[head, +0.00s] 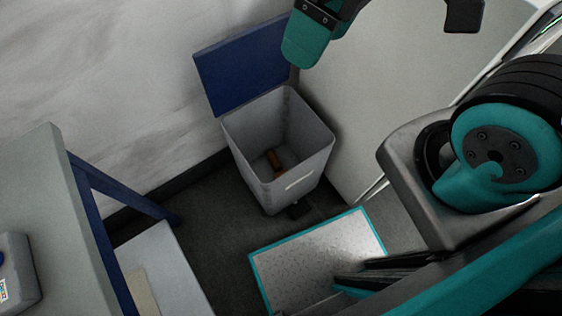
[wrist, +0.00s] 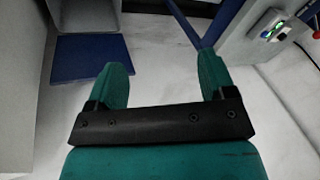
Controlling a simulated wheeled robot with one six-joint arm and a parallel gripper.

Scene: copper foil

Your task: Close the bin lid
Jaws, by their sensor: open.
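The grey bin (head: 305,165) stands on the dark floor, in the corner between the wall and a pale cabinet. Its blue lid (head: 238,62) is open, standing up and tilted back at the bin's far edge. The lid also shows as a blue panel in the wrist view (wrist: 92,58), upper left, with part of the bin (wrist: 88,14) above it. My gripper (wrist: 163,72) is open and empty, its two teal fingers apart. In the head view a teal part of it is at the top, just right of the lid; whether it touches the lid cannot be told.
A brown item (head: 273,160) lies inside the bin. A pale cabinet (head: 400,90) stands close on the bin's right. A teal-edged plate (head: 315,262) lies in front. A table with a blue frame (head: 100,235) stands at the left. Dark floor is clear between table and bin.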

